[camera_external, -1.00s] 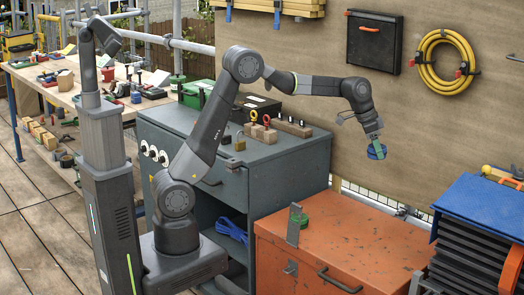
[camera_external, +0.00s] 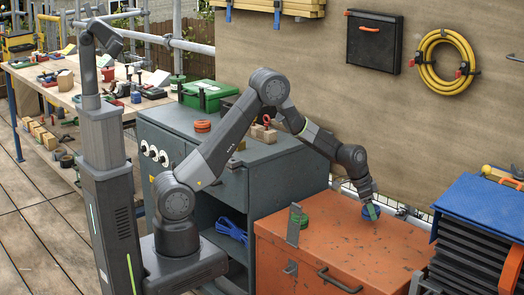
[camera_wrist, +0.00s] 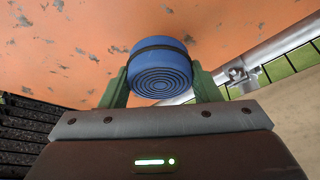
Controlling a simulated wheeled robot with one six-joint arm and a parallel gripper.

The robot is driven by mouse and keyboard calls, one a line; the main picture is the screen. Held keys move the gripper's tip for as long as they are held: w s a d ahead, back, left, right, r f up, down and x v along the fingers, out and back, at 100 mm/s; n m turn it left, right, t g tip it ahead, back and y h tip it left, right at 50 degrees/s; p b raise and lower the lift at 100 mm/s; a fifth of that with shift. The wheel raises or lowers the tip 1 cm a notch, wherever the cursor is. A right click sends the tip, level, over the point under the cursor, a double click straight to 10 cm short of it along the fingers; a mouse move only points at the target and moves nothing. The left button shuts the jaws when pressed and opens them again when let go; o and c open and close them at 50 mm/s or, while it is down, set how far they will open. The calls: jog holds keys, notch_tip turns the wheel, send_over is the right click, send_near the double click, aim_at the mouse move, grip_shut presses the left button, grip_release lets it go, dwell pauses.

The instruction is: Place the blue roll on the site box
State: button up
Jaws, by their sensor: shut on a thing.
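The blue roll (camera_external: 370,212) is between the green fingers of my gripper (camera_external: 373,209), at the top of the orange site box (camera_external: 335,237), towards its back right. In the wrist view the blue roll (camera_wrist: 160,68) has a dark band around it and a ringed face, and my gripper (camera_wrist: 162,88) is shut on it. The scratched orange lid (camera_wrist: 75,50) fills the view behind the roll. I cannot tell whether the roll touches the lid.
A blue-topped black stack (camera_external: 480,210) stands to the right. A grey cabinet (camera_external: 270,160) stands to the left. The lid's middle is clear.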

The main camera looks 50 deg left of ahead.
jog(key=shift+f, duration=1.5)
jog(key=shift+f, duration=0.1)
jog(key=shift+f+b, duration=0.15)
jog(key=shift+b, duration=0.25)
jog(key=o, duration=1)
jog(key=shift+r+p, duration=0.3)
jog(key=shift+p, duration=0.05)
jog(key=v, duration=1.2)
jog(key=shift+p, duration=0.4)
jog(key=shift+f, duration=0.1)
